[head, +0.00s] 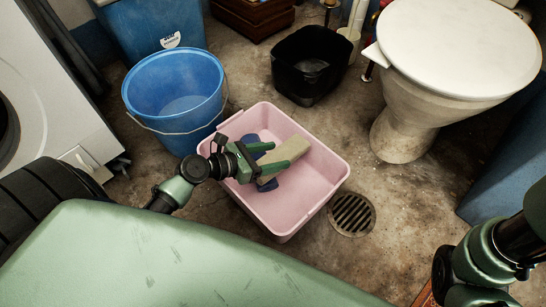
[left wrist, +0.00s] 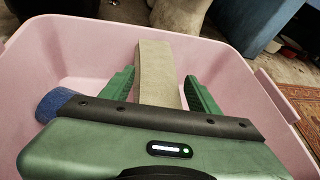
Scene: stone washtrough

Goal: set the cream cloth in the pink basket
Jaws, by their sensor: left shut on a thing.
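The cream cloth (head: 298,168), a long flat beige piece, is between the fingers of my left gripper (head: 288,150), which is shut on it. In the left wrist view the cloth (left wrist: 158,65) stretches out ahead between the two green fingers. Gripper and cloth are inside the outline of the pink basket (head: 325,185), whose rim also surrounds them in the left wrist view (left wrist: 75,50). I cannot tell whether the cloth touches the basket floor. A dark blue thing (head: 264,187) lies in the basket, partly hidden by the gripper and cloth. My right gripper's jaws do not show.
A blue bucket (head: 175,92) stands left of the basket, close to it. A black bin (head: 310,68) is behind it and a white toilet (head: 455,50) at the back right. A floor drain (head: 352,213) lies right of the basket. Floor between drain and toilet is bare.

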